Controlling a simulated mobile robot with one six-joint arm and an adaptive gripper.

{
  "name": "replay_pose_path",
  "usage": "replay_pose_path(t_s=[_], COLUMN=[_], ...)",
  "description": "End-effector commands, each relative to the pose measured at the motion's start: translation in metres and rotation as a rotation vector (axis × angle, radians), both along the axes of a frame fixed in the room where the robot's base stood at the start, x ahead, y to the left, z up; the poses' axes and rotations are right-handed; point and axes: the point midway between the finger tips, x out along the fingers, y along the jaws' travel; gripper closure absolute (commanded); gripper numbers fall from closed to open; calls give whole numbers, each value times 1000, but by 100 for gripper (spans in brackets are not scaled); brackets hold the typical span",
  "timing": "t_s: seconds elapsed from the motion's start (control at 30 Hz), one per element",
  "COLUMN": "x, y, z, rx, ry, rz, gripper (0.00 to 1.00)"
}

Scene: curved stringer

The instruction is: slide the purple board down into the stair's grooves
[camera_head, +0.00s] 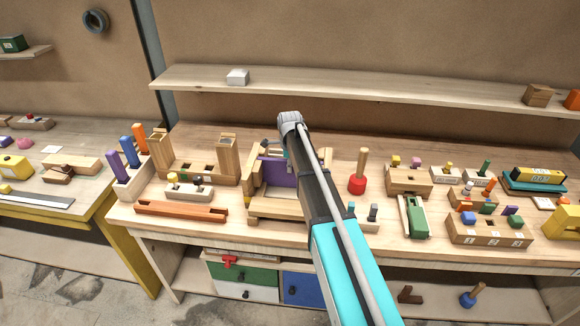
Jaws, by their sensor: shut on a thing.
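The purple board (275,173) shows upright between the wooden sides of the stair (278,208), near the middle of the bench. My gripper (287,156) is at the board's upper right edge, mostly hidden behind my own arm, and is shut on the board. My arm covers the board's right end and the stair's right side. I cannot tell how deep the board sits in the grooves.
A wooden holder with two posts (228,160) and an orange-brown tray (181,210) stand to the left. A red-based peg (357,184) stands close on the right. A shelf (400,90) runs along the wall behind.

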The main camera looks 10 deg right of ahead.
Motion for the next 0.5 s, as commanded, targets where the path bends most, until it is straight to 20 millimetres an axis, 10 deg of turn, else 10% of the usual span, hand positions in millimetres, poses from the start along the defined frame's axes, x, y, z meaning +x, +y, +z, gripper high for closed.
replay_pose_path(t_s=[0.27, 0.3, 0.5], x=[0, 0, 0], y=[0, 0, 0], z=[-6, -5, -5], rx=[0, 0, 0], ry=[0, 0, 0], rz=[0, 0, 0], gripper=[100, 71, 35])
